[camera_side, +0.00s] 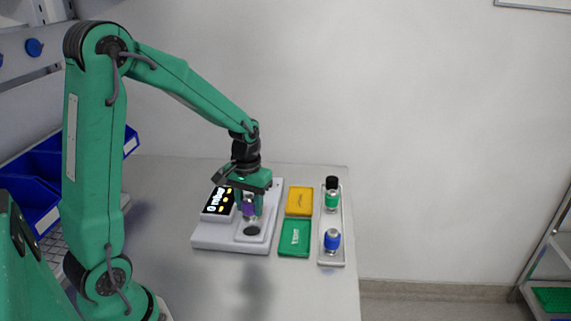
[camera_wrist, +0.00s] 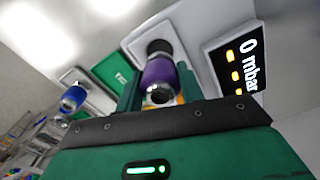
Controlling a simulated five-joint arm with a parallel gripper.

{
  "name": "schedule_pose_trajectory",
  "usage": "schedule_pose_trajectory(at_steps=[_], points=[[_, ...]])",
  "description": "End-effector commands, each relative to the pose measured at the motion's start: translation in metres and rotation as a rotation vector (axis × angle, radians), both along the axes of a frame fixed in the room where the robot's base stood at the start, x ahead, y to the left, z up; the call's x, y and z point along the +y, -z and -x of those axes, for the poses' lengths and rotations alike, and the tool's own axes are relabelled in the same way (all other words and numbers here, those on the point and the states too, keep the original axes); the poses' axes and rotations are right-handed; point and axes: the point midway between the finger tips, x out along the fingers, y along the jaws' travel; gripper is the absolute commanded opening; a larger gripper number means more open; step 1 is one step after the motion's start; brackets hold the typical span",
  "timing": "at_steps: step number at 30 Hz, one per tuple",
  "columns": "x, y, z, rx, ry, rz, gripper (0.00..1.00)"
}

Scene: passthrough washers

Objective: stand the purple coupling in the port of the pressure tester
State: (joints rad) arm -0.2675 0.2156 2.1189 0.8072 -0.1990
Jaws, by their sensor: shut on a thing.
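The purple coupling (camera_side: 249,207) is held in my gripper (camera_side: 250,212), whose jaws are shut on it. It also shows in the wrist view (camera_wrist: 159,80), between the green fingers with its metal end towards the camera. The pressure tester (camera_side: 205,238) is a white block with a black display (camera_side: 219,201); the display reads "0 mbar" in the wrist view (camera_wrist: 241,60). The port (camera_side: 252,231) is a dark round opening in a raised pad on the tester. The coupling is above and close to the port in the side view. I cannot tell whether they are exactly aligned.
Right of the tester lie a yellow tray (camera_side: 299,200) and a green tray (camera_side: 295,238). Further right, a white tray (camera_side: 331,262) holds a green coupling with a black top (camera_side: 332,196) and a blue coupling (camera_side: 332,240). Blue bins (camera_side: 35,205) stand at the left.

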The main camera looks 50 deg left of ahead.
Motion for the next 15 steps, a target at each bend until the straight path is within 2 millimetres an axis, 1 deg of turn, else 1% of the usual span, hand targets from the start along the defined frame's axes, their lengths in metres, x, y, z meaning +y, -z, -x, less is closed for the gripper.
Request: schedule_pose_trajectory(at_steps=[15], points=[[0.000, 0.013, 0.000, 0.000, 0.000, 0.000, 0.11]])
